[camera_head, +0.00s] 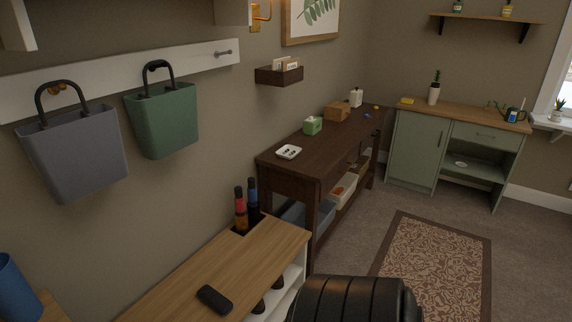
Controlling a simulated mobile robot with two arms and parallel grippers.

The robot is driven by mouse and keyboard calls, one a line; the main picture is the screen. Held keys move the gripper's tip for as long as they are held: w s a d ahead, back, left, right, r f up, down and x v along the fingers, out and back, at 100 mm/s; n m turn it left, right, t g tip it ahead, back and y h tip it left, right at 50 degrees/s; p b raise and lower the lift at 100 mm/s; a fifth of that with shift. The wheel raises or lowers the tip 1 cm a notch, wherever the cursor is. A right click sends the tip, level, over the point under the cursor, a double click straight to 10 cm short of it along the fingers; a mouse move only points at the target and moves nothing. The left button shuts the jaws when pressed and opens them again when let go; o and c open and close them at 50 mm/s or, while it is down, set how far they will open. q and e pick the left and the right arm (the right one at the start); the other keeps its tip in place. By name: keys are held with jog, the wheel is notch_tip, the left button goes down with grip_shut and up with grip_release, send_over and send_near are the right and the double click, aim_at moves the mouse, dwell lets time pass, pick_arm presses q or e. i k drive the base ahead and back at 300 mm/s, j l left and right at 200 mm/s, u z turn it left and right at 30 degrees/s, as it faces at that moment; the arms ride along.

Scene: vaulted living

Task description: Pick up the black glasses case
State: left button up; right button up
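The black glasses case (214,299) is a small, dark, rounded oblong. It lies flat on the light wooden top of a low white bench unit (244,260), near its front edge. Nothing touches the case that I can see. Neither of my grippers shows in the head view.
Two umbrellas or bottles (241,209) stand in a slot at the bench's back. A grey bin (75,155) and a green bin (165,120) hang above. A dark console table (325,150) stands beyond. A black ribbed shape, unidentified, fills the bottom centre. Carpet is clear around the rug (437,262).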

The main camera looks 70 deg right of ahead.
aim_at(222, 305)
jog(key=z, duration=1.6)
jog(key=l+u, duration=0.35)
jog(key=l, duration=0.15)
jog(key=k+l+u, duration=0.15)
jog(key=l+u, duration=0.25)
jog(key=k+l+u, duration=0.15)
jog(key=l+u, duration=0.2)
jog(key=l, duration=0.15)
